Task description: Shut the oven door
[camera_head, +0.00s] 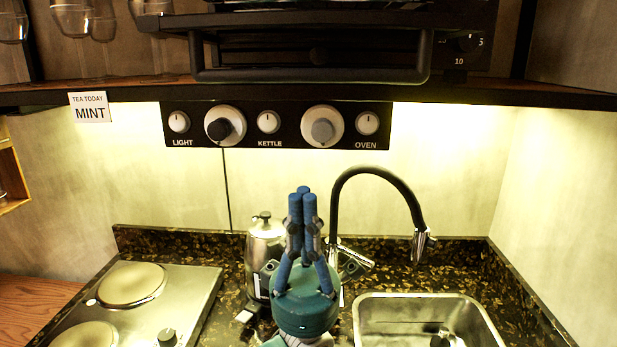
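The black oven (482,62) sits on the shelf at the top of the head view, its upper part cut off by the frame. Its door (300,20) shows as a wide dark panel edge jutting towards me and appears lowered open. The door's black bar handle (310,76) hangs below that edge. My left gripper (303,195), teal with blue fingers, points up over the counter, well below the handle and apart from it. Its fingers look close together, but any gap in depth is hidden. My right gripper is not in view.
A black shelf edge (540,95) runs under the oven, with a knob panel (278,124) below. Glasses (75,18) hang at upper left. A kettle (264,240), black tap (380,172), sink (430,300) and hob (185,300) occupy the counter.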

